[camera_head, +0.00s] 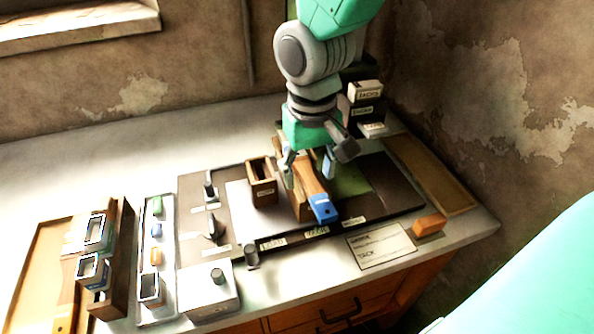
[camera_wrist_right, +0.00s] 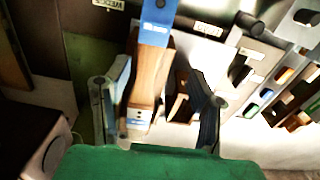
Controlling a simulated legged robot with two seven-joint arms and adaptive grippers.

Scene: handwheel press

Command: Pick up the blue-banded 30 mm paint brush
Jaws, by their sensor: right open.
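The blue-banded paint brush shows a blue end (camera_head: 322,208) and a brown wooden part in the head view. It seems to lie on a wooden block (camera_head: 299,207) on the dark board. In the wrist view its blue band (camera_wrist_right: 157,22) is at the top and the wood runs down toward the palm. My right gripper (camera_head: 309,171) comes from above and is open, with one finger on each side of the wooden part. In the wrist view the right gripper (camera_wrist_right: 157,88) shows gaps beside the wood; contact cannot be told. My left gripper is not in view.
A wooden box (camera_head: 262,183) stands close left of the brush. Stacked labelled boxes (camera_head: 364,107) stand behind. An orange block (camera_head: 429,225) and a paper card (camera_head: 381,246) lie at the front right. A rack (camera_head: 121,262) and a switch box (camera_head: 208,291) are at left.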

